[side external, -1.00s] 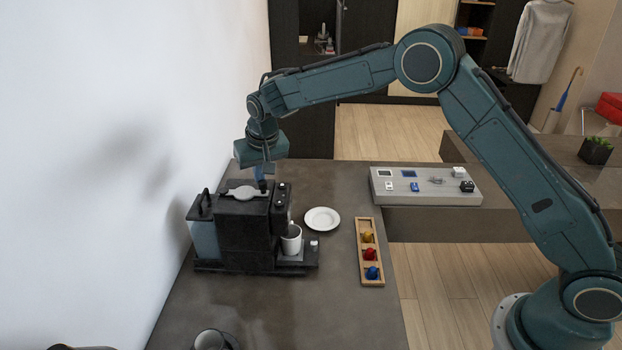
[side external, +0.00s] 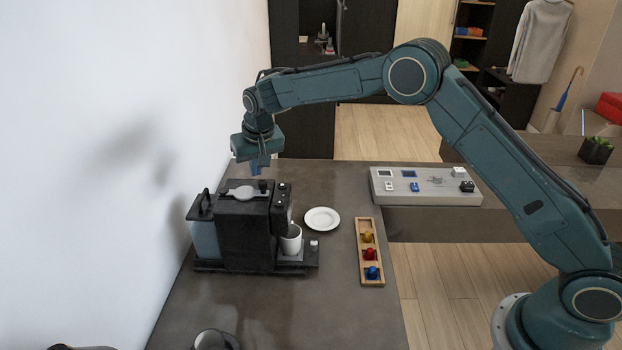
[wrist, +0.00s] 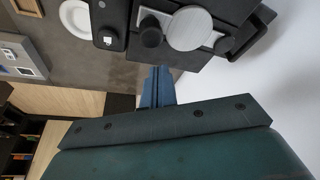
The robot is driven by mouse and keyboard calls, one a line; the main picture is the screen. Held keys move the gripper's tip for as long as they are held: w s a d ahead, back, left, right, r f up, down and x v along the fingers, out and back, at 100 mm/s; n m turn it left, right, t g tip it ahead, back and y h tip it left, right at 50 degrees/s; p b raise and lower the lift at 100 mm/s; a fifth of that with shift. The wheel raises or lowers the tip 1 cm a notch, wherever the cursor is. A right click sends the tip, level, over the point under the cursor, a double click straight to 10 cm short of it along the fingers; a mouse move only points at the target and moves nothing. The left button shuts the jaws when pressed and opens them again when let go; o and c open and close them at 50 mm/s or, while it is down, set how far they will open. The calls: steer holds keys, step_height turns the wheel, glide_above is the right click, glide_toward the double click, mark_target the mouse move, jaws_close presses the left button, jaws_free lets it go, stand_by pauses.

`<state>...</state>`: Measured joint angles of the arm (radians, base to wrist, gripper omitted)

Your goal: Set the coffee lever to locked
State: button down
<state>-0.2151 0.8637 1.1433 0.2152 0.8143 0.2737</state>
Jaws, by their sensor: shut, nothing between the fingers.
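The black coffee machine (side external: 245,235) stands on the dark counter near the white wall. Its top carries a silver lever plate with a round disc (side external: 241,192) and a dark knob (side external: 263,185). In the wrist view the silver disc (wrist: 190,28) and the dark knob (wrist: 150,36) show at the top, with the disc to the right of the knob. I cannot read any lock marking. My gripper (side external: 257,170) is shut and empty, above the back part of the machine and apart from the knob. Its blue fingers (wrist: 158,72) show in the wrist view.
A white mug (side external: 291,243) stands under the machine's spout. A white plate (side external: 322,219) and a wooden tray (side external: 361,277) of colored capsules are to the right. A grey switch panel (side external: 425,195) lies farther right.

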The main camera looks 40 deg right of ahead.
steer(key=shift+w+d, duration=0.2)
steer(key=shift+w, duration=0.35)
steer(key=v, duration=1)
steer(key=shift+r, duration=0.1)
steer(key=s+d+r, duration=0.3)
steer(key=s+r, duration=0.1)
steer(key=s, duration=0.3)
steer(key=s+d+r+n+t, duration=0.1)
steer(key=s+d+r, duration=0.1)
steer(key=s+r, duration=0.4)
steer(key=s+d+r, duration=0.3)
steer(key=s, duration=0.6)
steer(key=s+d+f+n, duration=0.1)
steer(key=s+f, duration=0.2)
steer(key=s, duration=0.8)
steer(key=s+d+f+y, duration=0.1)
steer(key=s+f, duration=0.2)
steer(key=s, duration=0.8)
steer(key=shift+s+f+n+t, duration=0.2)
steer(key=shift+s+n+t, duration=0.15)
steer(key=shift+n+t, duration=0.05)
